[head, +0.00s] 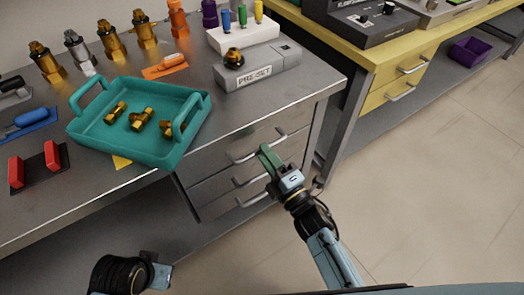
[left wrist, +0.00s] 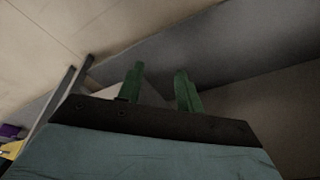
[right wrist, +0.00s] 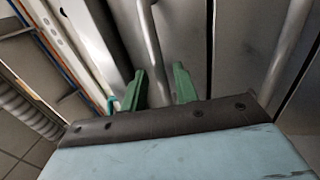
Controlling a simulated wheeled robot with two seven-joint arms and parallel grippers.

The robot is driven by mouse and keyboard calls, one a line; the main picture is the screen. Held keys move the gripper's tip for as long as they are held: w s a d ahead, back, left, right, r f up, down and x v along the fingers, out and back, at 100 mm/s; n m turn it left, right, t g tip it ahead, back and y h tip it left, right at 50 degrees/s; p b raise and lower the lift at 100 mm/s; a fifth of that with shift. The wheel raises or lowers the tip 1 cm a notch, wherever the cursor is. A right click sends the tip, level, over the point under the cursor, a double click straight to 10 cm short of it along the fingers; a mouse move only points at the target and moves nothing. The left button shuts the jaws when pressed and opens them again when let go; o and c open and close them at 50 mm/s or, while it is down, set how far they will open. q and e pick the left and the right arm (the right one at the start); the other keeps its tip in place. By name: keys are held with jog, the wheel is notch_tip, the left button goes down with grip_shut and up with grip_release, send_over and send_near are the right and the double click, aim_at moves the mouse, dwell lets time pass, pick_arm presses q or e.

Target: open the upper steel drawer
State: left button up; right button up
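The upper steel drawer (head: 264,137) is in the grey bench, shut, with a bar handle (head: 243,158) partly hidden by my right gripper. My right gripper (head: 268,157) is at this handle, fingers pointing toward the drawer fronts. In the right wrist view its two green fingers (right wrist: 159,88) are apart, and a handle bar (right wrist: 152,45) runs between them in the picture. I cannot tell whether they touch it. My left gripper (head: 160,276) is low at the front, away from the drawers. In the left wrist view its fingers (left wrist: 159,88) are apart with nothing between them.
Lower drawer handles (head: 250,179) sit below the upper one; another bar (right wrist: 285,55) shows in the right wrist view. A teal tray (head: 150,152) with brass fittings and a PRE-SET block (head: 262,78) stand on the bench. A yellow bench (head: 380,75) is at right. Floor at right is clear.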

jog(key=shift+x, duration=1.2)
grip_shut()
